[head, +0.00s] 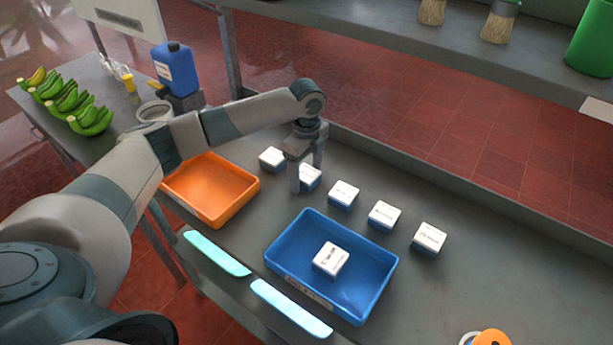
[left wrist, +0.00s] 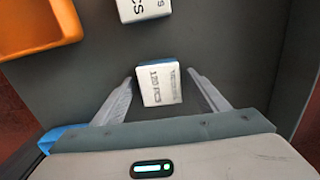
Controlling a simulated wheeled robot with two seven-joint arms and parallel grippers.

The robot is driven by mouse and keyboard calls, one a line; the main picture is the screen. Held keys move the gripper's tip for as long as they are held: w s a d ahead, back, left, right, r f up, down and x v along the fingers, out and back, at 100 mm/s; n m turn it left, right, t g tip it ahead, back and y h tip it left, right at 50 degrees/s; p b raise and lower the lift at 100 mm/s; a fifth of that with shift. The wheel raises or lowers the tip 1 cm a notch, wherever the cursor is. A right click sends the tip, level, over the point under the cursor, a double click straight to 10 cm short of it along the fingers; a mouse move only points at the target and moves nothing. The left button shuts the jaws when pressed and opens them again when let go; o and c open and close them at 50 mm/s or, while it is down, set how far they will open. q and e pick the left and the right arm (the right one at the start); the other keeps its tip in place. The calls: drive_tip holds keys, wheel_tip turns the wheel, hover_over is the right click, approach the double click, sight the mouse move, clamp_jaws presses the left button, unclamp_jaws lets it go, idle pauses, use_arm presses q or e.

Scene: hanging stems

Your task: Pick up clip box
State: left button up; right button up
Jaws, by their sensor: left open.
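Several small clip boxes with white printed tops and blue sides stand in a row on the grey table. One clip box (head: 311,178) is under my left gripper (head: 306,178), whose fingers come down on either side of it. In the left wrist view this clip box (left wrist: 159,85) lies between the open fingertips (left wrist: 159,77), with a gap to the right finger and the left finger close to its edge. Another clip box (head: 272,158) stands behind and left of it; others (head: 343,194) (head: 383,215) (head: 429,238) stand to the right. My right gripper is not in view.
An empty orange tray (head: 184,204) is left of the gripper. A blue tray (head: 283,243) in front holds one clip box (head: 331,259). Bananas (head: 90,120) and a blue jug (head: 176,70) are on the left side table. An orange-and-white round item (head: 490,338) lies at the front right.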

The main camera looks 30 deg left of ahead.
sight(307, 172)
use_arm(q)
drive_tip(key=c, duration=1.2)
drive_tip(key=shift+o, duration=0.2)
drive_tip(key=shift+r, duration=0.15)
drive_tip(key=shift+w+r+b, duration=0.1)
drive_tip(key=shift+r+b, duration=0.35)
drive_tip(key=shift+r, duration=0.2)
wheel_tip(307, 172, up, 2)
drive_tip(key=shift+r+b, duration=0.15)
drive_tip(key=shift+b, duration=0.4)
drive_tip(key=s+d+r+b, duration=0.2)
drive_tip(key=s+d+r, duration=0.5)
drive_tip(key=d, duration=0.2)
drive_tip(key=shift+d+b, duration=0.25)
drive_tip(key=shift+b, duration=0.15)
drive_tip(key=shift+r, duration=0.1)
